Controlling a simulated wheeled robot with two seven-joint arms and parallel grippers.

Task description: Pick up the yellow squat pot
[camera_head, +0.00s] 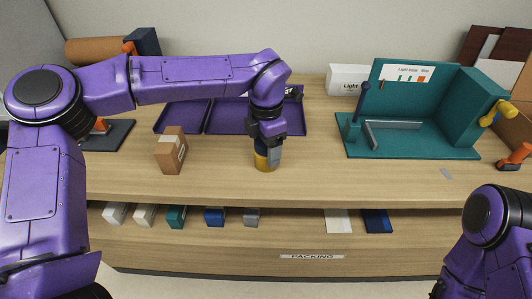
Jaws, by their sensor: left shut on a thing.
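The yellow squat pot (262,164) stands upright on the wooden bench top, right of the small cardboard box. Only its lower part shows, because my left gripper (268,155) covers the top from above. My left gripper points down and is shut on the pot. I cannot see a gap between the pot and the bench. My right arm comes in at the lower right, and its gripper is not in view.
A cardboard box (171,151) stands left of the pot. A purple tray (228,117) lies behind it. A teal stand (420,142) and a white box (347,80) are to the right. A shelf below holds several small boxes. The bench front near the pot is clear.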

